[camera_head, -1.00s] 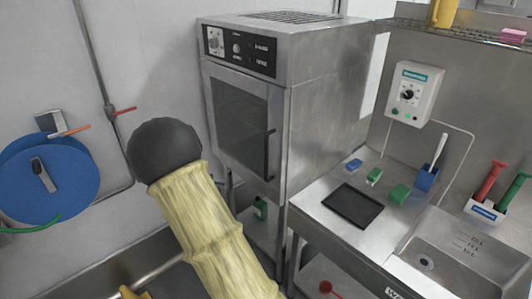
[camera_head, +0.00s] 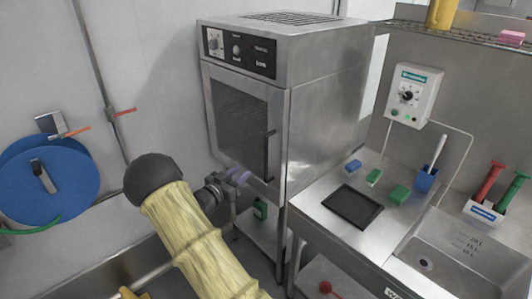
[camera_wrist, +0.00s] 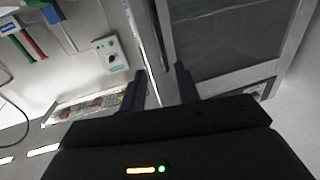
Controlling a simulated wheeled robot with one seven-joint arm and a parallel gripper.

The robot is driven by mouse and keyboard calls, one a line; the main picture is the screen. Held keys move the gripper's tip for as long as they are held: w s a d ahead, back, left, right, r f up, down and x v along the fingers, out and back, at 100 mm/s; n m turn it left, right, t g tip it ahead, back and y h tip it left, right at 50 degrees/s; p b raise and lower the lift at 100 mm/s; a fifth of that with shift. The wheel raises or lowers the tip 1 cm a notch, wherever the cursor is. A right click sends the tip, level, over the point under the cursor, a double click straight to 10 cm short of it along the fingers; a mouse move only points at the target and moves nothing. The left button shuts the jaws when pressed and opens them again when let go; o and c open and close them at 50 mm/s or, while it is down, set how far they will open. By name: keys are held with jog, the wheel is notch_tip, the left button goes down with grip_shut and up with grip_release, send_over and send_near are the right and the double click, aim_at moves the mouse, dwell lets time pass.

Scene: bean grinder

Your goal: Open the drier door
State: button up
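The drier (camera_head: 320,110) is a steel cabinet with a control panel above a dark-glass door (camera_head: 238,115). The door looks shut. Its black upright handle (camera_head: 268,157) is on the door's right side. My gripper (camera_head: 240,176) is low in front of the door, left of the handle's lower end and apart from it. In the wrist view, the two dark fingers (camera_wrist: 160,88) stand apart with nothing clearly between them. The door glass (camera_wrist: 225,35) shows at the right there, with the door's frame edge beyond the fingers.
A steel counter with a sink (camera_head: 465,260) stands right of the drier, holding a black tray (camera_head: 352,206) and small coloured blocks. A white control box (camera_head: 412,95) is on the wall. A blue hose reel (camera_head: 50,180) hangs at the left. A green bottle (camera_head: 260,208) stands below the drier.

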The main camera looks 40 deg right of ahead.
aim_at(265, 154)
jog(key=p+x, duration=0.4)
jog(key=x, duration=1.1)
jog(key=shift+d, duration=0.2)
jog(key=shift+c, duration=0.2)
grip_shut()
